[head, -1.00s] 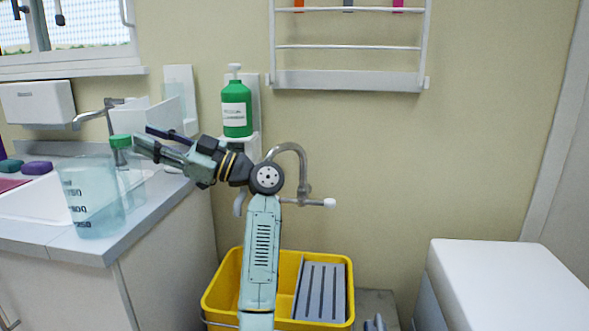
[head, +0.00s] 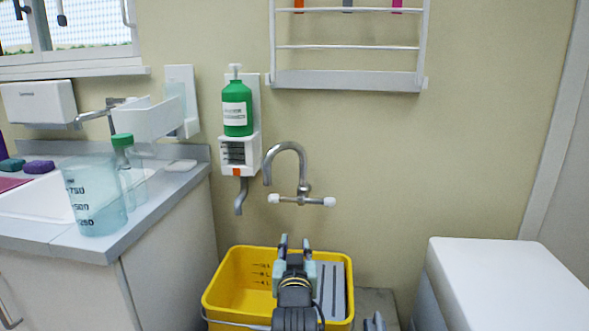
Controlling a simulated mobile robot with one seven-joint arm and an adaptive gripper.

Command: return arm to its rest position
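My gripper (head: 294,243) shows low in the middle of the head view, in front of the yellow bucket (head: 222,297). Its two fingers point up and away from me, with a narrow gap between them. I see nothing held between the fingers. My arm is folded low, and most of it is below the picture's edge.
At left a counter with a sink (head: 40,200) holds a clear measuring jug (head: 97,205) and a green-capped bottle (head: 124,160). A green pump bottle (head: 237,108) and a tap (head: 290,165) are on the wall. A white box-like unit (head: 505,285) stands at right.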

